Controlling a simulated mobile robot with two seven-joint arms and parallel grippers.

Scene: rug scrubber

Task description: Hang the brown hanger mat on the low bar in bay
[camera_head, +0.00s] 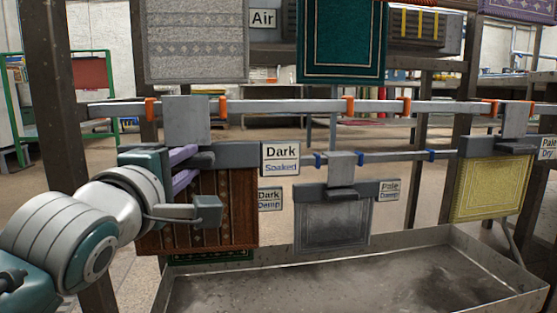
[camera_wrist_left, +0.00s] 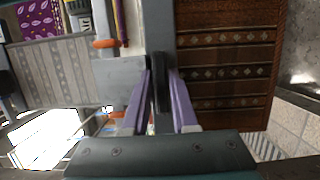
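The brown hanger mat (camera_head: 228,210) has patterned stripes and hangs from a dark grey hanger bar with a light grey hook block (camera_head: 186,120). The block is at the upper rail; I cannot tell whether it rests on it. My left gripper (camera_head: 205,160) has its purple fingers around the hanger's dark tab. In the left wrist view, the fingers (camera_wrist_left: 160,85) close on both sides of this tab, with the brown mat (camera_wrist_left: 225,70) to the right. The low bar (camera_head: 395,156) with blue clips is to the right. My right gripper is not in view.
A grey mat (camera_head: 335,222) hangs at the low bar's left part, and a yellow mat (camera_head: 490,187) hangs farther right. The upper rail (camera_head: 290,106) carries orange clips. A metal tray (camera_head: 400,245) lies below. A dark green patterned edge (camera_head: 212,257) shows under the brown mat.

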